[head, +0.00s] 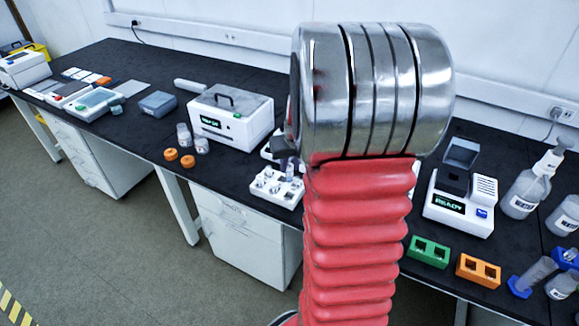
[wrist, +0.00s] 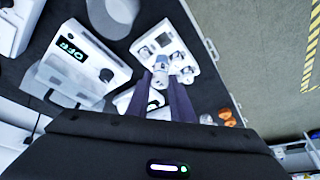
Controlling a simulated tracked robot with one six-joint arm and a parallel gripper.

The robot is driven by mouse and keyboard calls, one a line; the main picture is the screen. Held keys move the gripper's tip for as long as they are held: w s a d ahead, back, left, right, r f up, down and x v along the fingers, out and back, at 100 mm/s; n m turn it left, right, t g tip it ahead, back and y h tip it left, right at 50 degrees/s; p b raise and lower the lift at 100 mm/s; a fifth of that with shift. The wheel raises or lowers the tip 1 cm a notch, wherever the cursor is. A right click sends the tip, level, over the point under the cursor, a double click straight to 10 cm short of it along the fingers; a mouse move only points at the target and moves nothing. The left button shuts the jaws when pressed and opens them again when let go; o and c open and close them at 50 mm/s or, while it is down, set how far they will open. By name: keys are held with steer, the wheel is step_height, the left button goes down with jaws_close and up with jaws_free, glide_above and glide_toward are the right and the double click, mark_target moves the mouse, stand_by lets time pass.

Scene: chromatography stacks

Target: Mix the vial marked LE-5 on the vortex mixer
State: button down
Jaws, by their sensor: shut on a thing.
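My gripper (wrist: 165,82) points down at a white vial rack (wrist: 190,45), with its two dark fingers close together. It is shut on a small vial (wrist: 161,65) at the rack's near edge; whether the vial is seated or lifted cannot be told. Its marking is not readable. Other small vials stand in the rack, which also shows in the head view (head: 262,196). A white unit with a dark knob and a display reading OFF (wrist: 85,62) stands left of the rack. A smaller unit with a lit display (wrist: 153,101) is partly hidden by my fingers. Which is the vortex mixer is unclear.
A white boxy instrument (head: 230,115) with a handle stands left of the rack, near bottles (head: 184,137) and orange pieces (head: 171,154). My arm hides the middle bench.

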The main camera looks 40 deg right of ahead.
steer(key=shift+a, duration=0.1)
steer(key=w+a+n, duration=0.1)
steer(key=w+a, duration=0.2)
steer(key=a, duration=0.7)
steer(key=w+a+f+n+y, duration=0.1)
steer(key=w+a, duration=0.3)
steer(key=a, duration=0.7)
steer(key=w+a+f+n, duration=0.1)
steer(key=w+a+n, duration=0.2)
steer(key=a, duration=0.7)
steer(key=shift+w+a+f+y, duration=0.3)
steer(key=shift+w+y, duration=0.1)
steer(key=shift+w, duration=0.15)
steer(key=shift+s, duration=0.1)
